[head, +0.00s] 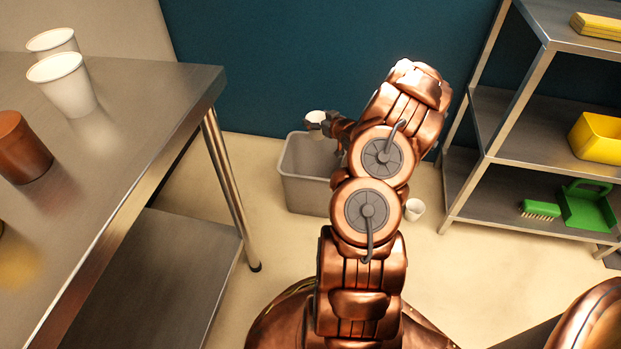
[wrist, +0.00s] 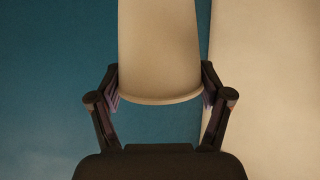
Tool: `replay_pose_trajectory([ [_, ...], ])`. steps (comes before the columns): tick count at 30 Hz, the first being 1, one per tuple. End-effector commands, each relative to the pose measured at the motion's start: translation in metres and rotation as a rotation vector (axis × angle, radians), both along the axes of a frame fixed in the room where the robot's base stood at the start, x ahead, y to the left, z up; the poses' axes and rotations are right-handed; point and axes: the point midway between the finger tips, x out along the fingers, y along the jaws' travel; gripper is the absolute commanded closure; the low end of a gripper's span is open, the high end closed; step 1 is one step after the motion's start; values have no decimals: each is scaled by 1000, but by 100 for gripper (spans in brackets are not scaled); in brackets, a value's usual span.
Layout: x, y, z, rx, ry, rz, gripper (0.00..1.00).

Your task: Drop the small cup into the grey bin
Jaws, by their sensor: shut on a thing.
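My gripper (head: 320,126) is shut on a small white cup (head: 316,117), held in the air above the grey bin (head: 306,192). In the wrist view the cup (wrist: 160,45) fills the space between the two fingers of my gripper (wrist: 160,88), which press on its sides. In the head view the cup appears over the bin's back rim; its exact height is hard to tell. The bin stands on the floor, partly hidden behind my arm, and what is inside it cannot be seen.
Another small white cup (head: 414,209) is on the floor right of the bin. A metal table (head: 130,120) at left holds white cups (head: 66,86) and a brown cup (head: 20,150). A metal shelf (head: 510,110) at right holds a yellow bin (head: 600,138) and a green dustpan (head: 588,205).

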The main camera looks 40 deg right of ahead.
Motion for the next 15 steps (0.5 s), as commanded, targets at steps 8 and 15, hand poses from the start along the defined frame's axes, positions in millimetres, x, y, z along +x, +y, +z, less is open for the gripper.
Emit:
replay_pose_trajectory([
  [8, 1, 2, -31, 0, 1, 3, 35],
  [15, 2, 3, -52, 1, 1, 4, 35],
])
